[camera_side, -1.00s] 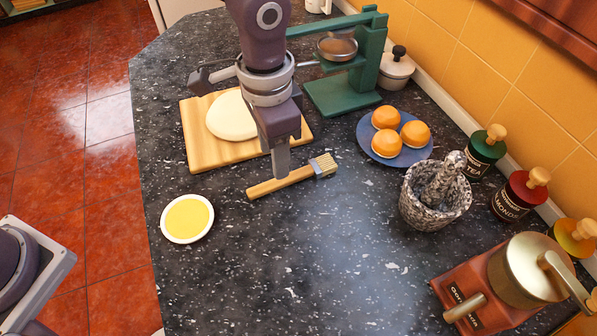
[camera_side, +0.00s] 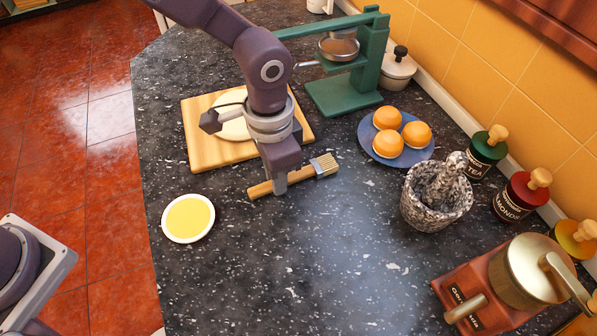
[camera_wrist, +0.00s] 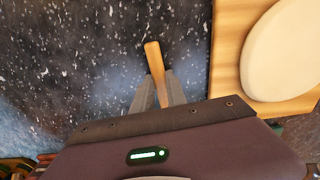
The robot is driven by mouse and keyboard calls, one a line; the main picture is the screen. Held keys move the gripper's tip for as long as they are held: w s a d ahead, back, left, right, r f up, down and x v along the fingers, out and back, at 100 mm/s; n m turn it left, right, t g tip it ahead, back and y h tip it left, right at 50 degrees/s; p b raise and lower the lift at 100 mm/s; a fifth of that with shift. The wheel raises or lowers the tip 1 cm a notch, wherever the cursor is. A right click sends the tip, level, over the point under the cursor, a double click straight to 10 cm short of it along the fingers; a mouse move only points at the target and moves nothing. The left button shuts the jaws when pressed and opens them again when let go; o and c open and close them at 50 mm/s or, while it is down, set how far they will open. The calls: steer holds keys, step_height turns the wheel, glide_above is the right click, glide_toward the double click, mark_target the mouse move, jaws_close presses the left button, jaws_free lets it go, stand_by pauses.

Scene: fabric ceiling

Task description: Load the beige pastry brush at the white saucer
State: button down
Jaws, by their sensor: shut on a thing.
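The beige pastry brush (camera_side: 305,174) has a wooden handle and pale bristles. It lies at or just above the dark speckled counter, handle to the left and bristles to the right. My gripper (camera_side: 280,186) is shut on its handle, and the handle (camera_wrist: 153,55) also shows between the fingers (camera_wrist: 159,90) in the wrist view. The bristles are hidden there. The white saucer (camera_side: 165,230) holds something flat and yellow and stands to the left of the brush, nearer the camera.
A wooden board (camera_side: 205,145) with pale dough lies behind my gripper. A blue plate (camera_side: 404,160) of orange-topped buns, a stone mortar (camera_side: 432,207) and a grinder (camera_side: 495,285) stand to the right. A green press (camera_side: 345,92) stands behind. The counter between saucer and brush is clear.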

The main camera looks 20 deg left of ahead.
step_height(320, 180, up, 9)
steer(key=s+a+r+n+g+h, duration=0.3)
steer(key=s+a+r+n+g, duration=0.15)
steer(key=s+n, duration=0.3)
steer(key=s+a+r+n+g+h, duration=0.3)
steer(key=s+a+n+g, duration=0.3)
steer(key=s, duration=0.3)
steer(key=shift+m, duration=0.25)
steer(key=shift+w+f, duration=0.1)
steer(key=shift+f, duration=2.6)
steer(key=shift+f, duration=0.55)
step_height(320, 180, up, 7)
